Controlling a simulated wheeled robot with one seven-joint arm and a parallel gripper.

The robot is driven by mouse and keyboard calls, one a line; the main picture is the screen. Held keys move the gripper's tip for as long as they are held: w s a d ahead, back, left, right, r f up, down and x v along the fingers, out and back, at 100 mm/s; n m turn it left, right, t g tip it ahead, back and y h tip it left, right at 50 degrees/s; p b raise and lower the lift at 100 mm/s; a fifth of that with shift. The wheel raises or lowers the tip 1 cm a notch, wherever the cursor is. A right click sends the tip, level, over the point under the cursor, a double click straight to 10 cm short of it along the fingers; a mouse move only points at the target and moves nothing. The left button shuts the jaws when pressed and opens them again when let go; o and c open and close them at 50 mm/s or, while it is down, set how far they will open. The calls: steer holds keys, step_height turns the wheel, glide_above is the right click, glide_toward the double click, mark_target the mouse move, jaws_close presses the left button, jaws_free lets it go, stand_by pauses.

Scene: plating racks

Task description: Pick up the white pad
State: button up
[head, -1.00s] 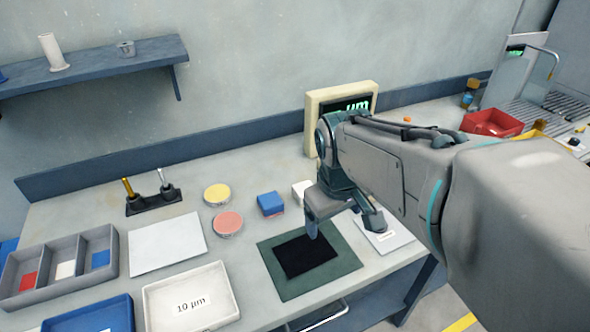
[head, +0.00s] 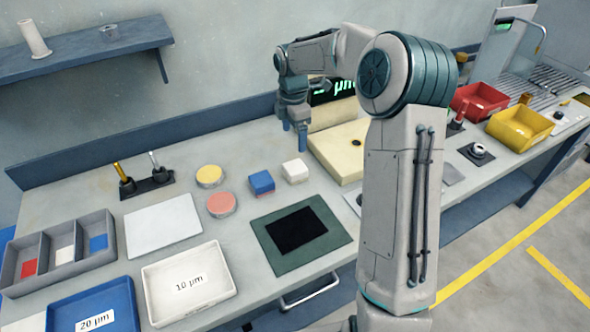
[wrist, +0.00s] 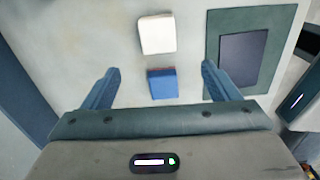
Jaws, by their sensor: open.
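The white pad (head: 295,170) is a small block on the bench, just right of a blue block (head: 262,182). In the wrist view the white pad (wrist: 157,34) lies past the fingertips, near the top centre, with the blue block (wrist: 162,83) closer, between the fingers in the picture. My gripper (head: 295,139) is open and empty, pointing down, and appears just behind the white pad in the head view. The fingers (wrist: 160,70) also show in the wrist view, spread wide and not touching either block.
A green mat with a black square (head: 297,230) lies in front. Yellow (head: 209,176) and pink (head: 221,204) round pads stand left. A cream display unit (head: 342,150) is close to the gripper's right. Trays, including the white 10 µm tray (head: 232,290), are at the left.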

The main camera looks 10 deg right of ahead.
mark_target(295, 166)
steer(key=f, duration=0.6)
steer(key=f+p, duration=0.1)
steer(key=f, duration=0.1)
steer(key=shift+w+f, duration=0.25)
steer(key=shift+f, duration=0.15)
steer(key=shift+d+f+p, duration=0.15)
steer(key=shift+f+p, duration=0.35)
steer(key=shift+f, duration=0.85)
steer(key=shift+d+f+p, duration=0.1)
steer(key=shift+f+p, duration=0.4)
steer(key=shift+f, duration=0.85)
steer(key=c, duration=1.1)
